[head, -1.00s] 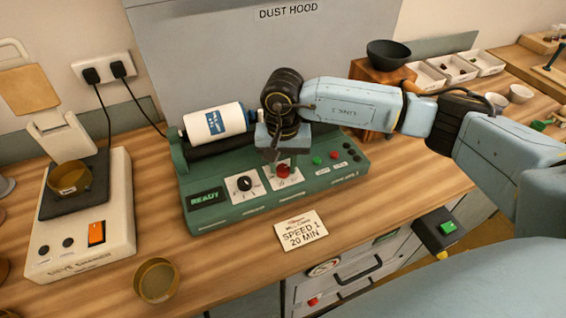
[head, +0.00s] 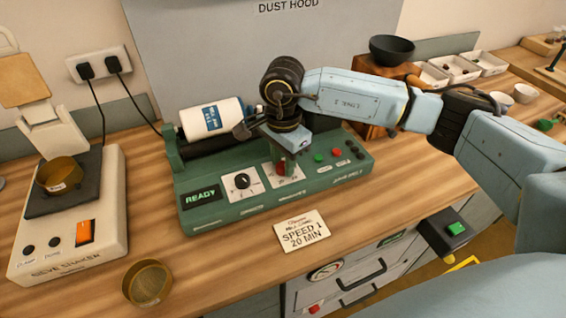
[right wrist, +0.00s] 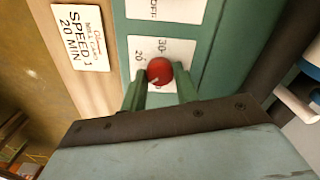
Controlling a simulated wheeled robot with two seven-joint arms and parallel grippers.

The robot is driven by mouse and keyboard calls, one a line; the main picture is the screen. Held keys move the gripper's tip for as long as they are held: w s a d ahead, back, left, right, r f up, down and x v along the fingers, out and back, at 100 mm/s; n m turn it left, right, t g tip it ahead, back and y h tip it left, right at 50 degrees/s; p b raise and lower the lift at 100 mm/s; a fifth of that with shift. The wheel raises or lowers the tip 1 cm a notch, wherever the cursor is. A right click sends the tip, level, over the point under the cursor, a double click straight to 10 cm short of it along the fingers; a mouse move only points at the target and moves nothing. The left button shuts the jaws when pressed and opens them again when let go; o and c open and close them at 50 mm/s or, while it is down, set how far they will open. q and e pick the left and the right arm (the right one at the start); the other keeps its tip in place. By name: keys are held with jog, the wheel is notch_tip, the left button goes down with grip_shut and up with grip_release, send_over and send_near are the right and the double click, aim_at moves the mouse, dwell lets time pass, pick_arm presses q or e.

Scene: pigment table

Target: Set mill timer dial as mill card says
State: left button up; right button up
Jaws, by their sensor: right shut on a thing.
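The green mill (head: 318,184) stands on the bench with a white jar lying on its rollers. Its display reads READY. The red timer dial (right wrist: 159,70) sits on a white scale plate; 20 and 30 are legible in the right wrist view, and the lower part of the scale is partly hidden. My right gripper (right wrist: 160,88) is shut on the dial, with a finger on either side. In the head view my right gripper (head: 281,160) mostly covers the dial. The mill card (head: 301,231) lies in front and reads SPEED 1, 20 MIN. My left gripper is not visible.
The black speed dial (head: 242,181) is just left of the timer plate. Green and red buttons (head: 319,157) sit to its right. A sieve shaker (head: 68,225) holding a brass sieve stands left, with another sieve (head: 147,283) near the front edge.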

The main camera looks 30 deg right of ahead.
jog(key=m+b, duration=0.1)
jog(key=m, duration=0.3)
jog(key=shift+m, duration=0.3)
jog(key=m, duration=0.3)
jog(key=shift+m+b, duration=0.3)
jog(key=shift+b, duration=0.05)
jog(key=m, duration=0.4)
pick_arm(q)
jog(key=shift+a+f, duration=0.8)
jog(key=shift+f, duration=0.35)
pick_arm(e)
jog(key=shift+m, duration=0.8)
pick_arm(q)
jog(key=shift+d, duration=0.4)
pick_arm(e)
jog(key=o, duration=1)
jog(key=shift+c, duration=0.2)
